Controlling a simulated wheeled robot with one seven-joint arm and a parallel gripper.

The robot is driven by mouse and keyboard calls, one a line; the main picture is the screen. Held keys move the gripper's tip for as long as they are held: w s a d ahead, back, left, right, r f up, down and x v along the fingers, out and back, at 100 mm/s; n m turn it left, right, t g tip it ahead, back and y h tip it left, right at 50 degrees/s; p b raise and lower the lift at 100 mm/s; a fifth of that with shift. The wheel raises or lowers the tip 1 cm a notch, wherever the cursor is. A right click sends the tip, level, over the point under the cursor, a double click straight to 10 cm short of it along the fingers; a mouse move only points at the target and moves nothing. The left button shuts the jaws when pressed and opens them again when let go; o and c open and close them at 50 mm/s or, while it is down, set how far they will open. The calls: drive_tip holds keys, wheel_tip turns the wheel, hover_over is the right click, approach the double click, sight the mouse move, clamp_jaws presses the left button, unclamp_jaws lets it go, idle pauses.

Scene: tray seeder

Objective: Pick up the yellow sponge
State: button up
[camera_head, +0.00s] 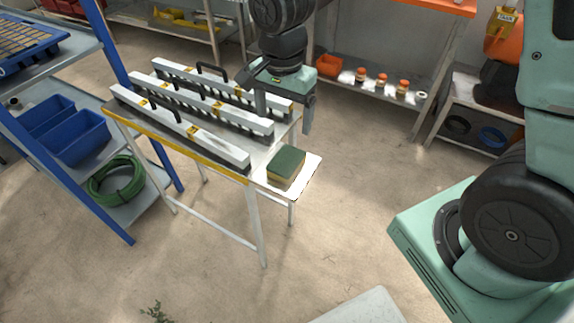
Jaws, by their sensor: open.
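The yellow sponge (286,167) lies flat on the white right-hand end of the metal table (313,172). Its top is a dark green layer and its yellowish body shows along the front side. My gripper (284,118) hangs above the table, pointing down, behind the sponge and slightly higher. Its two fingers are spread apart with nothing visible between them. The gripper looks apart from the sponge.
White bars (213,113) with black handles lie on the table just left of the sponge. A blue-framed shelf with blue bins (79,144) and a green hose (116,181) stands left. A rear shelf (419,96) holds small jars. Floor right of the table is clear.

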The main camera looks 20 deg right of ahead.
hover_over(286, 159)
drive_tip(key=f, duration=0.8)
drive_tip(key=shift+s+a+f+b, duration=0.2)
drive_tip(key=shift+a+f+b, duration=0.15)
drive_tip(key=shift+f, duration=0.05)
drive_tip(key=shift+w+d+f, duration=0.1)
drive_tip(key=shift+d+f, duration=0.1)
drive_tip(key=shift+f, duration=1.2)
drive_tip(key=shift+w+d+f, duration=0.1)
drive_tip(key=shift+d+f, duration=0.1)
drive_tip(key=shift+f, duration=1.15)
drive_tip(key=shift+s, duration=0.1)
drive_tip(key=c, duration=1.1)
drive_tip(key=shift+r, duration=0.15)
drive_tip(key=shift+c, duration=0.2)
wheel_tip(286, 159, up, 10)
drive_tip(key=shift+p, duration=0.4)
